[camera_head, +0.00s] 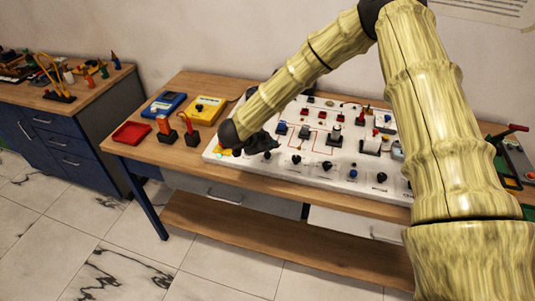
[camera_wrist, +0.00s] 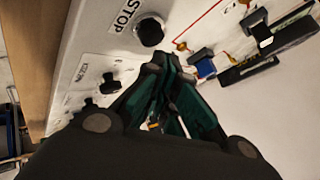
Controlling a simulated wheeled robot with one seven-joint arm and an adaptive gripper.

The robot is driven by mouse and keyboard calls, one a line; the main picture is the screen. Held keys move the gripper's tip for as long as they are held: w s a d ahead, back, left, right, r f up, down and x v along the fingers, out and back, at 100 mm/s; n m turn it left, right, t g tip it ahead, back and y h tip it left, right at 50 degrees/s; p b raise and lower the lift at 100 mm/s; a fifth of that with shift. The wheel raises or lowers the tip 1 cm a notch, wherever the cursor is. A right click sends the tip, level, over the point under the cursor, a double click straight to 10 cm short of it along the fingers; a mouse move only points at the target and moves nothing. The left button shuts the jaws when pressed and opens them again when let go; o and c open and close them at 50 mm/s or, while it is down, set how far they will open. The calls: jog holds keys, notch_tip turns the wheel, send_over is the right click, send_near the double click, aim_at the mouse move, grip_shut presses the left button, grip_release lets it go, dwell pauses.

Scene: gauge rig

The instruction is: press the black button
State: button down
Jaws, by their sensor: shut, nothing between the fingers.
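The black button (camera_wrist: 150,32) is a round black knob on a pale base, beside a STOP label (camera_wrist: 126,13) on the white panel (camera_wrist: 95,40). In the wrist view it lies just beyond the tips of my gripper (camera_wrist: 157,65). The gripper's dark green and black fingers are shut with nothing between them. I cannot tell whether the tips touch the panel, but a gap shows between them and the button in the picture. In the head view my gripper (camera_head: 264,142) is over the left part of the panel (camera_head: 226,163), and I cannot surely pick out the button there.
Several black knobs, such as one (camera_head: 296,160), line the panel's front. Blue and black switches (camera_wrist: 205,68) stand right of the gripper in the wrist view. A red tray (camera_head: 131,134), a blue meter (camera_head: 164,104) and a yellow meter (camera_head: 206,109) lie left of the panel.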

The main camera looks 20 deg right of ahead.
aim_at(270, 155)
jog(key=shift+f, duration=0.1)
jog(key=shift+f, duration=0.3)
jog(key=shift+f, duration=0.5)
dwell(1.1)
jog(key=shift+r, duration=0.15)
jog(key=shift+r+p, duration=0.5)
jog(key=shift+r, duration=0.3)
jog(key=shift+r+p, duration=1.7)
jog(key=shift+r, duration=0.8)
